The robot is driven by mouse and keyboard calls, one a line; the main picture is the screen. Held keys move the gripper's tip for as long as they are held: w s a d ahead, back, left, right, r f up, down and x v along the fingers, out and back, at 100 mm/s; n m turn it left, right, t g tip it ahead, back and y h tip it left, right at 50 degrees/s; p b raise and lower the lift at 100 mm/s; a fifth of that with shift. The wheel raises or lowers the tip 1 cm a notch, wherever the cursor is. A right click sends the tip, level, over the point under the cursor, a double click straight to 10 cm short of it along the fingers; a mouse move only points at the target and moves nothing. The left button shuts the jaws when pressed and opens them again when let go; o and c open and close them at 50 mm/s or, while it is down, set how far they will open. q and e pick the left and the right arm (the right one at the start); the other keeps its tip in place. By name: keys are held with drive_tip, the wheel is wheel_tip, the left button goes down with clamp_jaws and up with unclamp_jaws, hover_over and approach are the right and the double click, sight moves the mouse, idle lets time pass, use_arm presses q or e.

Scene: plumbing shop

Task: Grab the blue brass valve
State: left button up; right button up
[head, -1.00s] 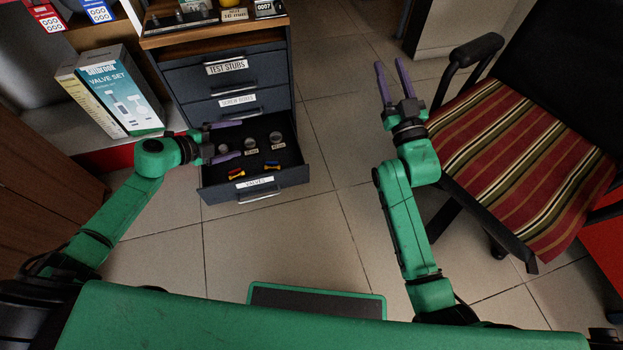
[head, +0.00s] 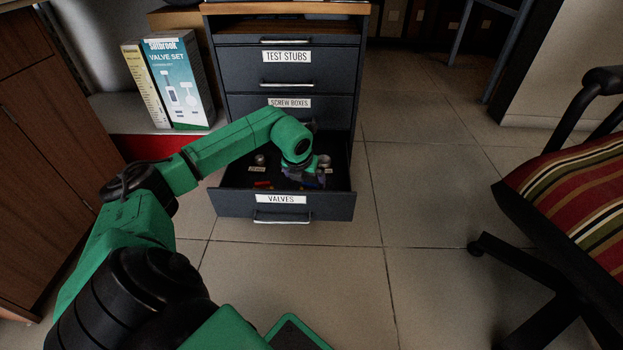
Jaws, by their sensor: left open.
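The open bottom drawer (head: 330,206), labelled VALVES, stands out from the dark cabinet. My left arm reaches into it from the left. My left gripper (head: 303,181) points down inside the drawer, with its jaws open and partly hidden by the wrist. A small red-handled valve (head: 262,184) lies near the front left of the drawer floor. The blue brass valve cannot be told apart clearly; the area around my fingers is dark and partly covered. My right gripper is out of view.
Round metal fittings (head: 259,160) with small tags lie farther back in the drawer. Closed drawers marked TEST STUBS and SCREW BOXES are above it. Valve set boxes (head: 180,85) stand left on a shelf. A striped chair (head: 575,190) is at right; the floor between is clear.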

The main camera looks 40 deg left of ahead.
sight(310, 184)
use_arm(q)
drive_tip(key=b+x, duration=0.4)
drive_tip(key=x, duration=0.1)
drive_tip(key=shift+w+d, duration=0.15)
drive_tip(key=shift+w+f, duration=0.1)
drive_tip(key=shift+f, duration=0.05)
drive_tip(key=shift+r, duration=0.2)
drive_tip(key=c, duration=1.4)
drive_tip(key=shift+r, duration=0.1)
